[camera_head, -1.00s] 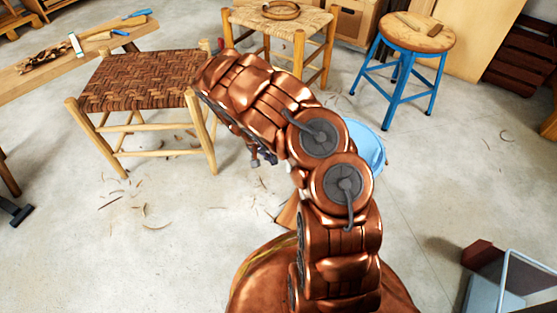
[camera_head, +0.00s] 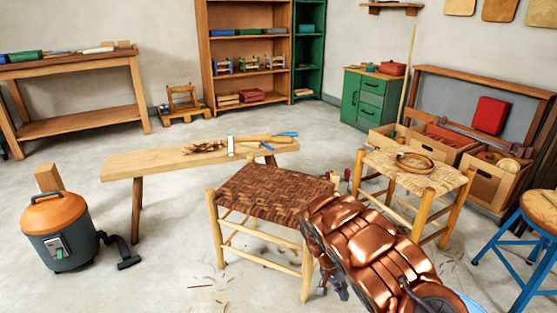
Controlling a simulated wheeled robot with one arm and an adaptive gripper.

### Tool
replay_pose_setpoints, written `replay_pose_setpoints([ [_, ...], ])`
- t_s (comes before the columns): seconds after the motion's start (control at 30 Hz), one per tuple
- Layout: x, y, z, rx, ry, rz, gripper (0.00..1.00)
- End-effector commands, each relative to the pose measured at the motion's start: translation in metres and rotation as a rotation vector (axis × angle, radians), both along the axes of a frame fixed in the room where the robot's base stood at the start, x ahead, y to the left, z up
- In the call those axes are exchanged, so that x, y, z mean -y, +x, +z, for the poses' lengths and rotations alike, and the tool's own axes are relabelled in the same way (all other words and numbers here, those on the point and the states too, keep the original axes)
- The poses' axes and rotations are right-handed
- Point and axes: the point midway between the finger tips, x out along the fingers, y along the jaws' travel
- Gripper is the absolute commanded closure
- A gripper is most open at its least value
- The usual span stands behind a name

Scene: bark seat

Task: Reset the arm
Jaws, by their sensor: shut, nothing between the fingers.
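My copper-coloured arm comes in from the lower right of the head view and bends down beside a woven bark seat. My gripper (camera_head: 333,282) is only partly seen as small dark parts below the arm's end, by the seat's front right leg. It is shut and holds nothing. The seat (camera_head: 262,192) has a dark brown woven top on pale wooden legs and stands upright on the floor. My arm covers its right front corner.
A low bench (camera_head: 150,163) with tools stands behind the seat. An orange-topped vacuum (camera_head: 62,235) is at left. A lighter woven stool (camera_head: 440,180) holding a coil and a blue stool (camera_head: 540,215) stand at right. Open floor (camera_head: 170,270) with scattered shavings lies at front left.

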Motion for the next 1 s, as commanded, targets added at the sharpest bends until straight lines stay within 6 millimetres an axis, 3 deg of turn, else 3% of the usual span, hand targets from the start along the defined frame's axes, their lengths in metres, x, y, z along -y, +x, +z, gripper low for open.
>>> replay_pose_setpoints([
  [0.13, 0.0, 0.0, 0.0, 0.0, 0.0, 0.0, 1.0],
  [0.17, 0.002, 0.0, 0.011, 0.002, -0.004, -0.001, 1.0],
  [0.57, 0.036, -0.022, 0.154, 0.003, -0.048, -0.014, 1.0],
  [1.0, 0.046, -0.077, 0.318, -0.003, -0.029, -0.018, 1.0],
])
